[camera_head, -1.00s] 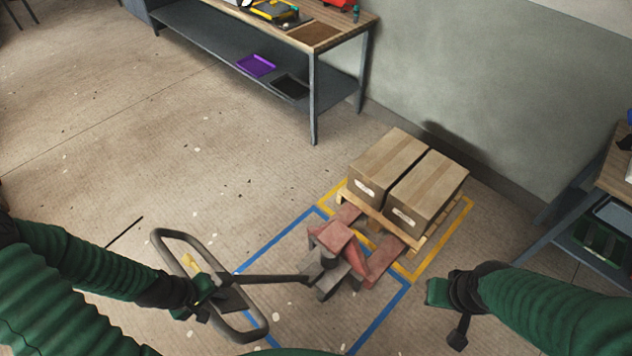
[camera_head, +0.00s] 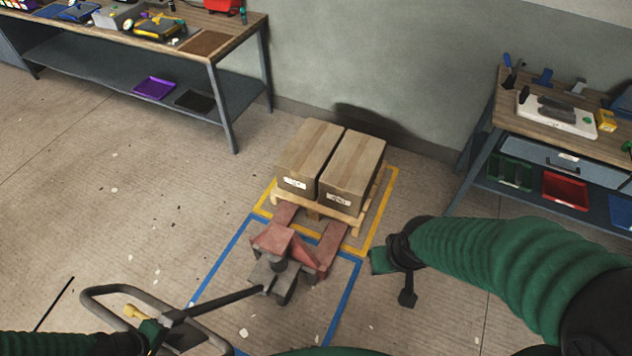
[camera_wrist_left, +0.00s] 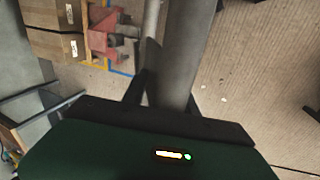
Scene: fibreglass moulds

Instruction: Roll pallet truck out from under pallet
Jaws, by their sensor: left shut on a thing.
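The red and grey pallet truck (camera_head: 282,243) stands in the blue floor outline, its forks reaching toward the wooden pallet (camera_head: 318,208). Two cardboard boxes (camera_head: 330,165) sit on the pallet, inside the yellow outline. The truck's looped handle (camera_head: 98,292) tilts toward me at lower left. My left gripper (camera_head: 160,325) is shut on the handle near its yellow lever. In the left wrist view the handle's grey shaft (camera_wrist_left: 183,50) runs between the fingers, with the truck (camera_wrist_left: 105,32) beyond. My right gripper (camera_head: 390,262) hangs over the floor, right of the truck, touching nothing; its jaw opening is unclear.
A workbench (camera_head: 215,48) with trays stands at the back left. Another bench (camera_head: 520,120) with bins stands at the right. A wall (camera_head: 380,70) rises behind the pallet. The floor (camera_head: 110,190) on the left is clear.

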